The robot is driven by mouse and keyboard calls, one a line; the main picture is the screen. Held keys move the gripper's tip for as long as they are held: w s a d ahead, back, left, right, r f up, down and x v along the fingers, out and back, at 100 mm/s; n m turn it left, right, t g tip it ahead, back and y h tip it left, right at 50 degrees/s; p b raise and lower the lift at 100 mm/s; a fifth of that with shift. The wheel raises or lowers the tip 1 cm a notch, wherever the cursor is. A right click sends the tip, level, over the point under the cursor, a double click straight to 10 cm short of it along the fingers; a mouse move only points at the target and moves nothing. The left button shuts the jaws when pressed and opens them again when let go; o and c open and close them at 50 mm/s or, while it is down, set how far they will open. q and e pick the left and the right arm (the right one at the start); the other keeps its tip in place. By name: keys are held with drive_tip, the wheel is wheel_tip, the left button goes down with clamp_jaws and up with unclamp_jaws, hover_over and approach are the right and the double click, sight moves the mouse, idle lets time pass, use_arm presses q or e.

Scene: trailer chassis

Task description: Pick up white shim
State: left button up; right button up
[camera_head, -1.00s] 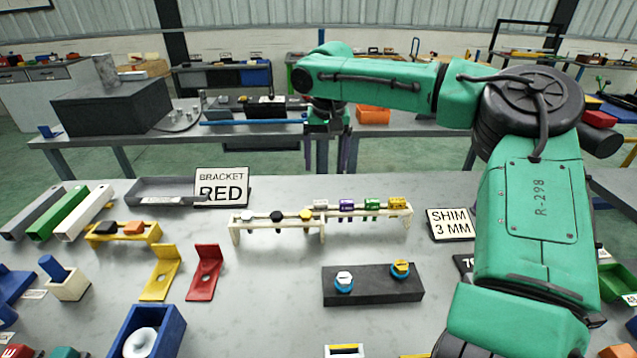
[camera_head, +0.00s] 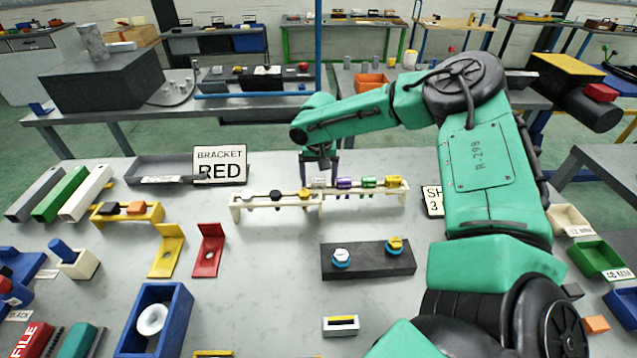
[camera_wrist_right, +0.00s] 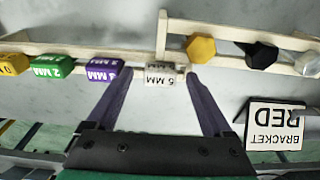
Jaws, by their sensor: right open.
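The white shim (camera_head: 319,183), marked 5 MM, sits on the cream rack (camera_head: 362,203), to the left of the purple shim (camera_head: 344,183). In the right wrist view the white shim (camera_wrist_right: 160,74) shows between the fingertips. My right gripper (camera_head: 319,176) is open, with one finger on each side of the white shim. I cannot tell whether the fingers touch it. The purple (camera_wrist_right: 102,71), green (camera_wrist_right: 53,66) and yellow (camera_wrist_right: 14,65) shims stand in the same row. My left gripper is not in view.
A second cream rack with black and yellow hex pieces (camera_head: 275,195) adjoins on the left. The BRACKET RED sign (camera_head: 220,165) stands behind it. A dark block with two bolts (camera_head: 368,261) lies in front. My arm partly covers the shim sign (camera_head: 432,201).

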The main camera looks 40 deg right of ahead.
clamp_jaws()
